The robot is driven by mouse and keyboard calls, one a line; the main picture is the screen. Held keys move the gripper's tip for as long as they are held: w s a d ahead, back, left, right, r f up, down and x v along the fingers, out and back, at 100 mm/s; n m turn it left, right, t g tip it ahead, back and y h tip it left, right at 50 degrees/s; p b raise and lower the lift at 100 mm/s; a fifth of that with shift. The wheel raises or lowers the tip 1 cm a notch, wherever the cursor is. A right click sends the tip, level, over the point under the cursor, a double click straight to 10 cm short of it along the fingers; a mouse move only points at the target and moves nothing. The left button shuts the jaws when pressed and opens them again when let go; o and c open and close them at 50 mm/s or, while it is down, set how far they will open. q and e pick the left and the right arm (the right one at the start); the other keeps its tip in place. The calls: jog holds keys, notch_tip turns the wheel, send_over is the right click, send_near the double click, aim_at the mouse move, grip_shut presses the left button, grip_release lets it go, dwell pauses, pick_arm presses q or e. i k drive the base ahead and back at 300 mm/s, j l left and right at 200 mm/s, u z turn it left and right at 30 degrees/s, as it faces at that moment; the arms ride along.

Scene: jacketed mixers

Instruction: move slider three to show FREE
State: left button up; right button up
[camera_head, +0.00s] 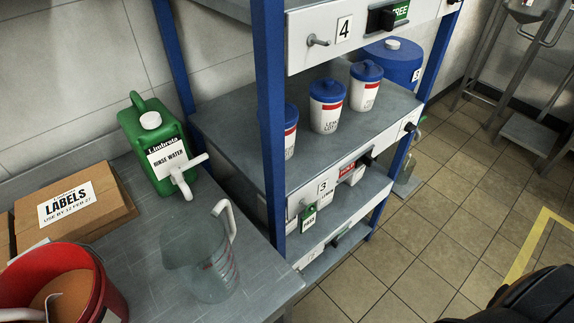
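The shelf rail marked 3 (323,188) runs along the front of the rack's middle shelf, low in the camera_head view. Slider three has a small red label (346,168) showing, its word too small to read surely. Its dark knob (371,155) stands at the right of the red label. No green field shows at this slider. A green tag (308,217) hangs from a peg at the left of the rail.
Above, slider four (382,18) shows green FREE. White tubs with blue lids (325,112) stand on the shelf. A clear jug (203,265), green canister (150,150), cardboard box (75,205) and red bucket (60,280) crowd the left table. Floor (410,240) right of the rack is open.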

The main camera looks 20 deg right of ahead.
aim_at(367, 159)
jog(key=l+z, duration=0.85)
jog(key=i+j, duration=0.05)
jog(key=j, duration=0.05)
